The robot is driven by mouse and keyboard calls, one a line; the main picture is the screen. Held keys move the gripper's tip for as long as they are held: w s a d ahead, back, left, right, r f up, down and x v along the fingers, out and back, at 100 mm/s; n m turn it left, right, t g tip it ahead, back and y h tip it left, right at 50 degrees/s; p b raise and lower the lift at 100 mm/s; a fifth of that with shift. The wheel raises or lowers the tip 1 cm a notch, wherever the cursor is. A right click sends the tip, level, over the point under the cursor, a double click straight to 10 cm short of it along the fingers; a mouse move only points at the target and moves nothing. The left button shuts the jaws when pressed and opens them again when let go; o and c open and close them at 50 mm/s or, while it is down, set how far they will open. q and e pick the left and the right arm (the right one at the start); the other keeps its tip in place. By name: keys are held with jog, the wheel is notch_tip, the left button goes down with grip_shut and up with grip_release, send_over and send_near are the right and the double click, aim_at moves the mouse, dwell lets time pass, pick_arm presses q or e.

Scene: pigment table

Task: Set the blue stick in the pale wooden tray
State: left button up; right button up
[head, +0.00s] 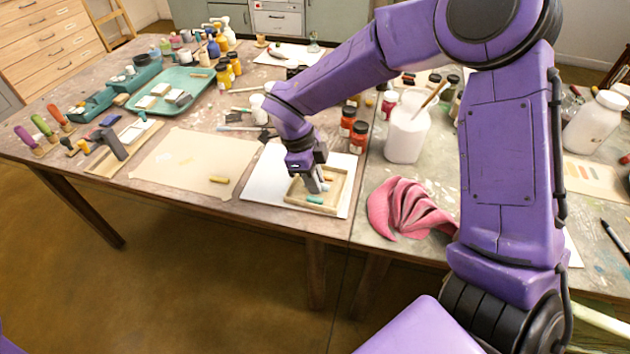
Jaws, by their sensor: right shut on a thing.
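The pale wooden tray (290,197) is a small shallow frame lying on a white sheet near the table's front edge. My right gripper (319,188) points down over the tray and is shut. A small blue bit, apparently the blue stick (325,188), shows at its fingertips, low over the tray; most of it is hidden by the fingers. I cannot tell if it touches the tray floor. A teal stick (315,200) lies in the tray just in front of the fingers. A small orange bit shows beside them. My left gripper is out of view.
A pink cloth (405,208) and a white jug (406,130) stand to the right. Red-orange jars (358,138) are behind the tray. A teal tray (170,90) is at the back left.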

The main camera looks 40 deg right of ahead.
jog(key=shift+f, duration=0.35)
jog(key=shift+s+a+f, duration=0.15)
jog(key=shift+s+f, duration=0.3)
jog(key=shift+f, duration=0.1)
jog(key=o, duration=0.4)
jog(key=v, duration=0.4)
jog(key=p+v, duration=0.1)
jog(key=v, duration=0.8)
jog(key=shift+w+r, duration=0.15)
jog(key=shift+w, duration=0.25)
